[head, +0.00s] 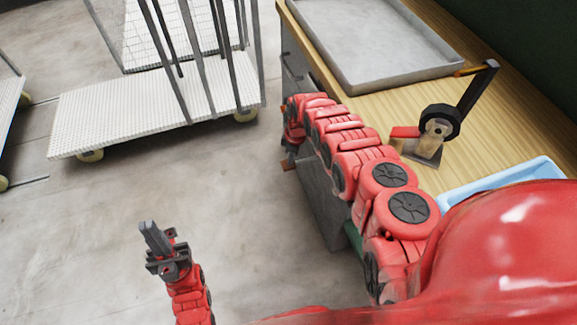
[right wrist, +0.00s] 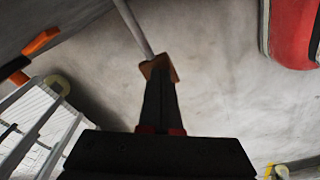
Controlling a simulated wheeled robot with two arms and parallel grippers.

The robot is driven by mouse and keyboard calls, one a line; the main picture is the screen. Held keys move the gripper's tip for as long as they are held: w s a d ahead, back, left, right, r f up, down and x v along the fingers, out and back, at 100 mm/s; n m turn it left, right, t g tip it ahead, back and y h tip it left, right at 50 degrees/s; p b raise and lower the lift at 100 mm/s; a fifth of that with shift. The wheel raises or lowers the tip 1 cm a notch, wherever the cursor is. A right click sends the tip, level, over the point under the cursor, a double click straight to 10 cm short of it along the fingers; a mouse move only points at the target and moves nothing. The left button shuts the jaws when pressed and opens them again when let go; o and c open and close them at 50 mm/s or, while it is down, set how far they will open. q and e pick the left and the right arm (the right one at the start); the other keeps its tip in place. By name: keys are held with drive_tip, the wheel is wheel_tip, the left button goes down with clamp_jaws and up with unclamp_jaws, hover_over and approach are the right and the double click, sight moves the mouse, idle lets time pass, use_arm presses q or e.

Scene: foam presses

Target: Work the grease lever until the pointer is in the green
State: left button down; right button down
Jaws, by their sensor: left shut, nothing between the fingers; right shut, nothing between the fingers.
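The grease lever unit (head: 431,147) stands on the wooden bench at the right of the head view. I cannot make out a pointer or green zone. My left gripper (head: 154,236) is shut and empty over the floor, far from the lever. My right gripper (head: 288,164) is beside the bench's left side, away from the lever; its shut, empty fingers show in the right wrist view (right wrist: 159,78).
A grey tray (head: 372,45) lies at the bench's back, left of the lever. A light blue tray (head: 495,184) sits nearer, partly hidden by my red body. A white cart (head: 150,103) with upright grey bars stands on the left. The floor between is clear.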

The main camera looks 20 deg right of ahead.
wheel_tip(320, 180, down, 5)
drive_tip(key=b, duration=0.4)
drive_tip(key=shift+r, duration=0.35)
